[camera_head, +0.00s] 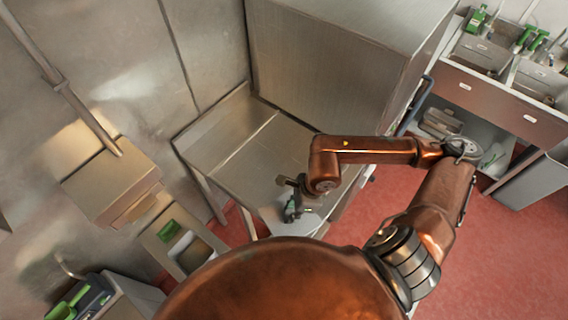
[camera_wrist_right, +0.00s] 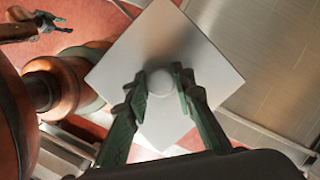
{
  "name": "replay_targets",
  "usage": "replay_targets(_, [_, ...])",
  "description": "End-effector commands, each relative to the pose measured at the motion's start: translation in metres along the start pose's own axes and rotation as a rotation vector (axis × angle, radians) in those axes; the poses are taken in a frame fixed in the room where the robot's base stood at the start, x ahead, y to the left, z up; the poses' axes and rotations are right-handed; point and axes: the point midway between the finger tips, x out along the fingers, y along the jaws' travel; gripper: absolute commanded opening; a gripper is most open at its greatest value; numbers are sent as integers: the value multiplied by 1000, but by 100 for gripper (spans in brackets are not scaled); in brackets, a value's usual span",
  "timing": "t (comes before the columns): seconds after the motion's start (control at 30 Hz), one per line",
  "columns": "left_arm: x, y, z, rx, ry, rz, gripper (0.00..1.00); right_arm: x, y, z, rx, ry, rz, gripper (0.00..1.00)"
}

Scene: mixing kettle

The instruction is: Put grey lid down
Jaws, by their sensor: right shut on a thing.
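The grey lid (camera_wrist_right: 165,60) is a flat square plate with a round knob (camera_wrist_right: 160,82) in its middle. My right gripper (camera_wrist_right: 160,90) is shut on the knob, one finger on each side. In the head view the lid (camera_head: 290,222) shows as a pale plate under my right gripper (camera_head: 294,205), at the near edge of the steel table (camera_head: 225,132). Whether it touches the table cannot be told. My left gripper (camera_wrist_right: 50,22) shows small at the top left of the wrist view, away from the lid; its opening is unclear.
A large steel box (camera_head: 325,60) stands at the back of the table. The table left of my gripper is bare. A steel wall box (camera_head: 112,185) hangs at the left. A sink counter (camera_head: 500,95) with green tools is at the right, beyond the red floor (camera_head: 450,250).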

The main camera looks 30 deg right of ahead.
Motion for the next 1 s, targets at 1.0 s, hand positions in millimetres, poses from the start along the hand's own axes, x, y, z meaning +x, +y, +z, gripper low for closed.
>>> replay_targets(1.0, [-42,-2,-7,0,5,-1,40,90,-135,-28,45,1,-12,0])
